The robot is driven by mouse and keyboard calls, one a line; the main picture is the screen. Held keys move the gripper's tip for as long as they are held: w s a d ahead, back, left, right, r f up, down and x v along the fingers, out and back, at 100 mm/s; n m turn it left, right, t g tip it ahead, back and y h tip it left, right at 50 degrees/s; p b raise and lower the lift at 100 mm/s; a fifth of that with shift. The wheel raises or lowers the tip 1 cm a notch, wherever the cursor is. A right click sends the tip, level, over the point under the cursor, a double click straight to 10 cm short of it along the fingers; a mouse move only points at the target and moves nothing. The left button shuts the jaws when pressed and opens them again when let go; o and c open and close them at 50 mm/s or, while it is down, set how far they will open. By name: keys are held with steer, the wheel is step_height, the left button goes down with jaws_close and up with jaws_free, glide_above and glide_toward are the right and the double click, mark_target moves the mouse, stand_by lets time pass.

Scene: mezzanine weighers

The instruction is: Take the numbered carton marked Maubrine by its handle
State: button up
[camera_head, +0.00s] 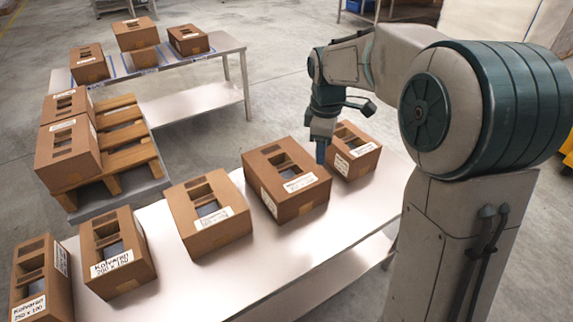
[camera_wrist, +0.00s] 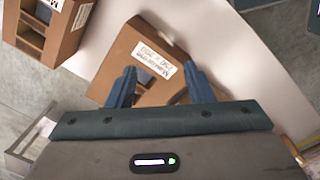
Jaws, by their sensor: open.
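A brown carton (camera_wrist: 116,60) lies between and beyond my fingers in the wrist view. Its white label appears to read Maubrine with a size line below, partly too blurred to read. A dark opening shows in its top near the fingertips; its near part is hidden by my gripper. My gripper (camera_wrist: 161,85) is open, with its two blue fingers apart and nothing held. In the head view my gripper (camera_head: 321,152) points down between a large carton (camera_head: 280,205) and a smaller right-end carton (camera_head: 366,165). I cannot tell there which one is the Maubrine carton.
Another labelled carton (camera_wrist: 62,45) is at upper left in the wrist view. On the near table (camera_head: 270,270) a carton (camera_head: 215,232) and two Kolvaran cartons (camera_head: 130,275) (camera_head: 25,295) stand to the left. A pallet (camera_head: 128,160) and a back table (camera_head: 222,42) hold more cartons.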

mark_target(285, 165)
steer(key=w+a+f+n+p, duration=0.2)
steer(key=w+a+f+n, duration=0.2)
steer(key=w+a+n, duration=0.6)
steer(key=shift+g, duration=0.4)
steer(key=f, duration=0.3)
steer(key=w+f, duration=0.1)
steer(key=f, duration=0.2)
steer(key=d+f+b, duration=0.1)
steer(key=f, duration=0.2)
steer(key=shift+w+d, duration=0.1)
steer(key=shift+w, duration=0.15)
steer(key=f, duration=0.5)
steer(key=shift+a+f+b, duration=0.15)
steer(key=shift+a+b, duration=0.2)
jaws_close()
